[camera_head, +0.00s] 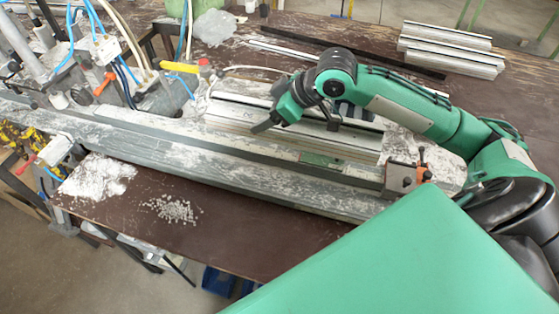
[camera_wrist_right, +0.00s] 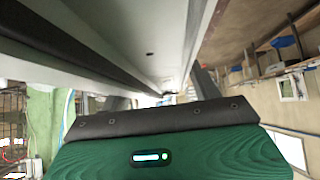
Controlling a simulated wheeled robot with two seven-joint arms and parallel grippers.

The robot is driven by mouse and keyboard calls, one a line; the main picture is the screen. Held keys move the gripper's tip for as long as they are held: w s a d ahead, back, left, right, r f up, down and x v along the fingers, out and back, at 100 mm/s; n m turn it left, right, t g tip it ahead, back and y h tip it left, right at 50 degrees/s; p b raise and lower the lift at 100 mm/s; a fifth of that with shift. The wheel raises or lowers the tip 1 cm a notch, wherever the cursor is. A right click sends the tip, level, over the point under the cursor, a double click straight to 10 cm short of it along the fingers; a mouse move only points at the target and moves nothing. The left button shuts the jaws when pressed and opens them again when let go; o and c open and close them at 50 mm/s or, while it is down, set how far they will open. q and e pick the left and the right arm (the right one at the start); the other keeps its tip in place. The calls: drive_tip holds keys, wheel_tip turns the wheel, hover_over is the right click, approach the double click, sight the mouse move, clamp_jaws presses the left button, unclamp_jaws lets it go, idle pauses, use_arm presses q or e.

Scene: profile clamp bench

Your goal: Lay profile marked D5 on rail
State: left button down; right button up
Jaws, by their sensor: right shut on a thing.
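My right gripper (camera_head: 298,124) reaches in from the right, above the middle of the bench. It is shut on a pale grey ribbed profile (camera_head: 245,120), whose long side also fills the top of the right wrist view (camera_wrist_right: 150,50). I cannot read any marking on it, so I cannot tell whether it is D5. The long rail (camera_head: 240,155) runs across the bench just in front of the profile. The profile lies roughly parallel to the rail; I cannot tell whether they touch. My left gripper is not in view.
Several pale profiles (camera_head: 450,48) lie at the back right. A clamp block (camera_head: 401,179) with an orange part stands at the rail's right end. Hoses and clamp fixtures (camera_head: 110,70) crowd the left. White granules (camera_head: 172,210) lie on the bench front, which is otherwise fairly clear.

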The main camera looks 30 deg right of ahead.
wheel_tip(320, 180, down, 18)
drive_tip(key=p, duration=0.3)
drive_tip(key=shift+p, duration=0.3)
drive_tip(key=shift+f, duration=0.2)
drive_tip(key=shift+f, duration=0.1)
drive_tip(key=shift+f, duration=0.5)
drive_tip(key=o, duration=1.3)
drive_tip(key=shift+r, duration=0.1)
